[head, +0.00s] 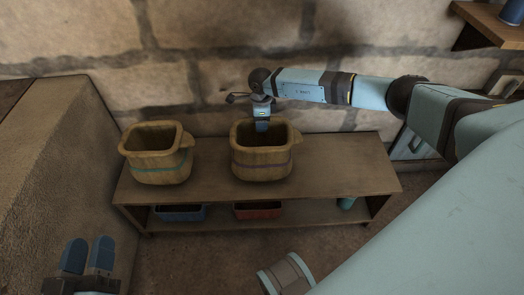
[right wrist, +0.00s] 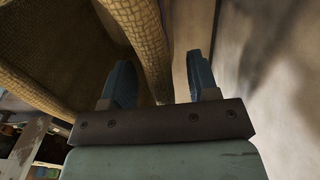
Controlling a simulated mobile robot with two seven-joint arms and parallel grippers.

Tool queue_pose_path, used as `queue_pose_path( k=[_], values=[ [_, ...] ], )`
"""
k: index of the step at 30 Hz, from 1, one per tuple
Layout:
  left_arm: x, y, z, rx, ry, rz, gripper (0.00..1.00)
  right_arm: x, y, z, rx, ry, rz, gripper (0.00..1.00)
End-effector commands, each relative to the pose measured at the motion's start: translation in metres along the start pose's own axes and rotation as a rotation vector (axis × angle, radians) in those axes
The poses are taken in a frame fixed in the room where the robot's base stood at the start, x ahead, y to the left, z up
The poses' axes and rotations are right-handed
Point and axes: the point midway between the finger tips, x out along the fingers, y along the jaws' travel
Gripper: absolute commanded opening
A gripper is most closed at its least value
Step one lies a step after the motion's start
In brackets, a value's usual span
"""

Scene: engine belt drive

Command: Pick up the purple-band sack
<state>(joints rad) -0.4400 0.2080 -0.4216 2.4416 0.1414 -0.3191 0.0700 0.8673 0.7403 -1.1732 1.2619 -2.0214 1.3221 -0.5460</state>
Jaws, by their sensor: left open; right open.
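The purple-band sack (head: 262,167) stands upright on the bench, an open-topped woven tan sack with a dull purple band. Another sack (head: 156,163) with a green band stands to its left. My right gripper (head: 262,126) points down at the back rim of the purple-band sack; its fingertips are partly hidden there. In the right wrist view, my right gripper (right wrist: 160,82) is open, with a strip of the sack's woven rim (right wrist: 148,45) showing between its fingers. I cannot tell whether they touch it. My left gripper (head: 88,256) is open and empty at the lower left, away from the bench.
The wooden bench (head: 335,165) has free room on its right side. Its lower shelf holds a blue bin (head: 180,213), a red bin (head: 257,211) and a teal cup (head: 346,203). A stone wall (head: 210,30) rises close behind. A wooden shelf (head: 490,25) juts out at the upper right.

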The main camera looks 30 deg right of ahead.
Motion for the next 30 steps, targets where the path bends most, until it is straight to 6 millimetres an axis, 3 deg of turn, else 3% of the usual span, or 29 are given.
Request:
queue_pose_path(
  k=[9,17,26,30],
  values=[
    [0.0,-0.001,0.004,0.0,-0.015,0.001,0.43,0.007,0.0,0.0,0.0,-0.001,-0.001,0.54],
    [0.0,-0.001,0.004,-0.001,-0.014,0.001,0.43,0.006,0.0,0.0,0.0,-0.001,-0.001,0.0],
    [0.0,0.0,0.002,-0.001,-0.012,0.001,0.43,0.005,-0.001,0.0,0.0,-0.001,-0.003,0.0],
    [0.001,0.001,-0.006,0.002,0.003,0.001,0.43,-0.01,-0.001,0.0,0.0,-0.001,-0.003,0.0]
  ],
)
